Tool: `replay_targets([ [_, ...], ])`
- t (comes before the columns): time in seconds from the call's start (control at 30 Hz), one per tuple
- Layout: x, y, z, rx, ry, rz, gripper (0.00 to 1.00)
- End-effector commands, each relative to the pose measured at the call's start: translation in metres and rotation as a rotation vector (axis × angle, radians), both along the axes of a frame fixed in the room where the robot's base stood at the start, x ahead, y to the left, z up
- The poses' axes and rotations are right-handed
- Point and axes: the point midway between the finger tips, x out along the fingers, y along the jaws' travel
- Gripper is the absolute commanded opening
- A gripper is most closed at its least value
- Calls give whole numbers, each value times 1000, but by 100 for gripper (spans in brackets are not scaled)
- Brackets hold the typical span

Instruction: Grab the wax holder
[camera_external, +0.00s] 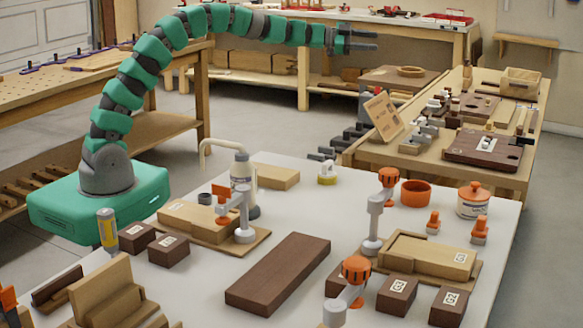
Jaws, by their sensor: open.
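My gripper (376,41) is at the end of my raised green arm, at the top middle of the view. Its two dark fingers point right, stand a little apart and hold nothing. It is high above and behind the white table, well away from the things on it. A white jar with an orange lid (473,201) stands upright at the table's right side. An open orange round cup (415,193) stands left of it. I cannot tell from the small labels which of these, if either, is the wax holder.
The white table (190,277) also carries a long dark brown block (279,273), grey clamps with orange knobs (373,222), a white pump bottle (242,170) and several wooden blocks. A bench with tools (480,180) stands behind right. Open floor (265,125) lies behind the table.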

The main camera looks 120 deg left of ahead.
Motion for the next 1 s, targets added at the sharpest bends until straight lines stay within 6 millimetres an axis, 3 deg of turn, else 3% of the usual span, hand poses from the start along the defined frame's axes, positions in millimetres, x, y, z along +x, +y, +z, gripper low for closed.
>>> replay_targets([
  [0.03,-21,20,-36,-26,23,-9,47],
  [0.23,-101,57,-155,-153,102,-89,47],
  [0.37,-162,64,-233,-266,140,-145,47],
  [0.5,-227,56,-307,-397,163,-205,47],
  [0.63,-271,41,-354,-498,172,-249,47],
  [0.77,-296,30,-378,-556,174,-272,47],
  [0.87,-299,26,-385,-572,175,-283,47],
  [1.0,-284,26,-392,-574,175,-284,47],
])
